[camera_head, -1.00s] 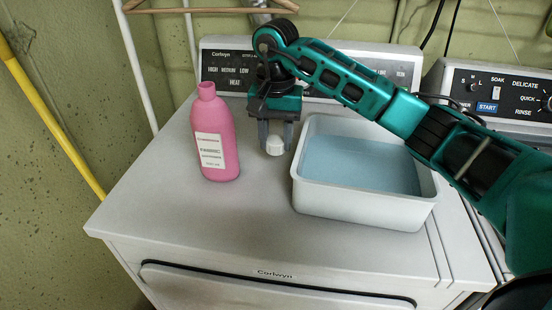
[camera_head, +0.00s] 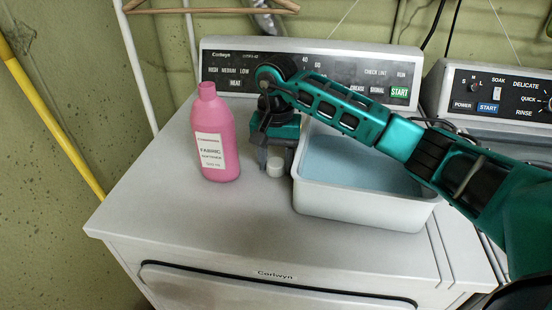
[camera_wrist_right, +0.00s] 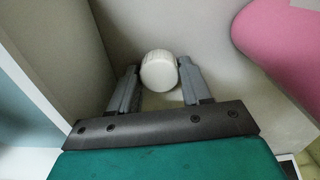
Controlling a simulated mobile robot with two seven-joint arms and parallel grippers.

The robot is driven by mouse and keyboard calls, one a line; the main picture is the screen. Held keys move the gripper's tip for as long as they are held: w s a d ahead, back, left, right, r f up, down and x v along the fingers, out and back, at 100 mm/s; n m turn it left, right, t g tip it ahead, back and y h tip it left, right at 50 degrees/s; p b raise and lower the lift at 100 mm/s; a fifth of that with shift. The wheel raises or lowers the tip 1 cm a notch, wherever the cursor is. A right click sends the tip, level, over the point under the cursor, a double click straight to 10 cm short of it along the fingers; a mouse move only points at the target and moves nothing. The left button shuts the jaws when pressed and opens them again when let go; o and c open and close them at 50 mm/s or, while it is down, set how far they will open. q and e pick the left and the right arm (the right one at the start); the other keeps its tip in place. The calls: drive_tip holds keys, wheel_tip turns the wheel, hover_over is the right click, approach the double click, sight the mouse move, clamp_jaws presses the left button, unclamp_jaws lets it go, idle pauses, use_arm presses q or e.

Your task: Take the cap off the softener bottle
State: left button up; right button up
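The pink softener bottle (camera_head: 216,140) stands upright on the dryer top, its neck bare and open. Part of the bottle shows at the right of the right wrist view (camera_wrist_right: 290,45). The white cap (camera_head: 275,168) is off the bottle, down at the dryer top between the bottle and the grey tub. My right gripper (camera_head: 275,160) points down over the cap. In the right wrist view the cap (camera_wrist_right: 159,71) sits between the fingertips (camera_wrist_right: 158,68), with a thin gap showing at each side, so the fingers look open around it. My left gripper is not in view.
A grey tub (camera_head: 360,207) of bluish water stands close to the right of my gripper. The dryer top (camera_head: 190,225) is clear in front. A control panel (camera_head: 225,72) rises behind, and a washer panel (camera_head: 505,95) is at the right.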

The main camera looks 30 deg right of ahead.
sight(276, 162)
drive_tip(key=shift+o, duration=1.4)
drive_tip(key=shift+r, duration=0.1)
wheel_tip(276, 162, up, 12)
